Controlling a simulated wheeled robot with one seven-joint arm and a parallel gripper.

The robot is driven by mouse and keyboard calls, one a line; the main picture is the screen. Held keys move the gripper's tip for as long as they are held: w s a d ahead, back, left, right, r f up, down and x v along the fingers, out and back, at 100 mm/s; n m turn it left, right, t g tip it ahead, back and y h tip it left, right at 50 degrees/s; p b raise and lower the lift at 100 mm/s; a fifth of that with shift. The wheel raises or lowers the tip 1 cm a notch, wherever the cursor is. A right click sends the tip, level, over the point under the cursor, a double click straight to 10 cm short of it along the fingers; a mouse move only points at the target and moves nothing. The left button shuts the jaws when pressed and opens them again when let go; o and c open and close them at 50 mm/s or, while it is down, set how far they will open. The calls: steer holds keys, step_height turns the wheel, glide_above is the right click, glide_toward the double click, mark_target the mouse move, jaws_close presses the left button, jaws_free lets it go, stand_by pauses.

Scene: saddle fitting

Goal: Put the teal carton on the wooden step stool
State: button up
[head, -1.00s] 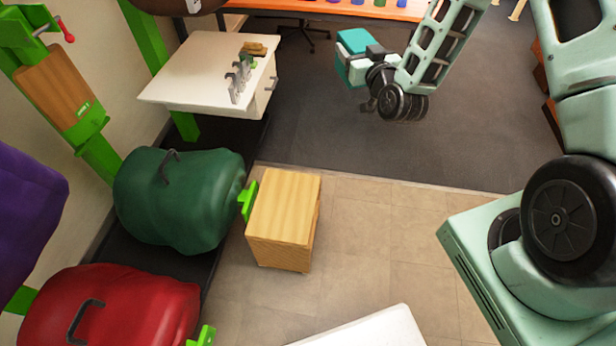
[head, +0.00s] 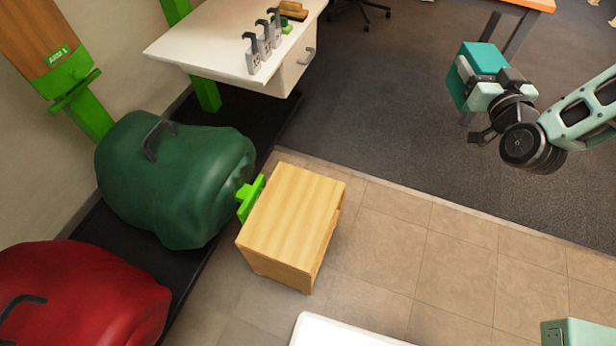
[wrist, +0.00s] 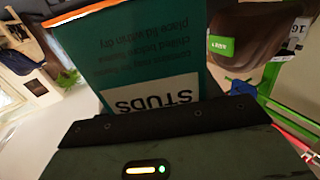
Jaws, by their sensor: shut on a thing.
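The teal carton (head: 484,58) is held in the air at the upper right of the head view, over the dark floor. My gripper (head: 497,88) is shut on it. In the wrist view the carton (wrist: 150,60) shows upside-down print reading "STUDS", and the dark gripper body hides its near end. The wooden step stool (head: 296,212) stands on the tiled floor in the middle of the head view, with a bare flat top. The carton is well apart from the stool, to its right and farther back.
A green covered saddle (head: 175,180) is close left of the stool, with a bright green bracket (head: 250,198) between them. A red one (head: 80,300) lies at lower left. A white cabinet (head: 230,40) with grey hooks stands behind. A white surface (head: 340,332) is at the front. Tiles right of the stool are clear.

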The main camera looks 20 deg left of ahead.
steer(key=s+a+f+n+g+y+b, duration=0.2)
steer(key=s+a+f+y+b, duration=0.1)
steer(key=a+f+b, duration=0.55)
steer(key=s+a+f+n+g+y+b, duration=0.1)
steer(key=s+a+f+n+y+b, duration=0.15)
steer(key=a+f+b, duration=0.6)
steer(key=n+g+y+b, duration=0.5)
steer(key=g+b, duration=0.1)
steer(key=b, duration=1.6)
glide_above(310, 218)
step_height(310, 218, down, 18)
steer(key=shift+m, duration=0.25)
step_height(310, 218, down, 10)
steer(key=b, duration=0.5)
steer(key=shift+a+b, duration=0.1)
steer(key=shift+b, duration=0.2)
steer(key=shift+r, duration=0.15)
steer(key=o, duration=0.8)
steer(key=shift+f, duration=0.2)
steer(key=o, duration=0.4)
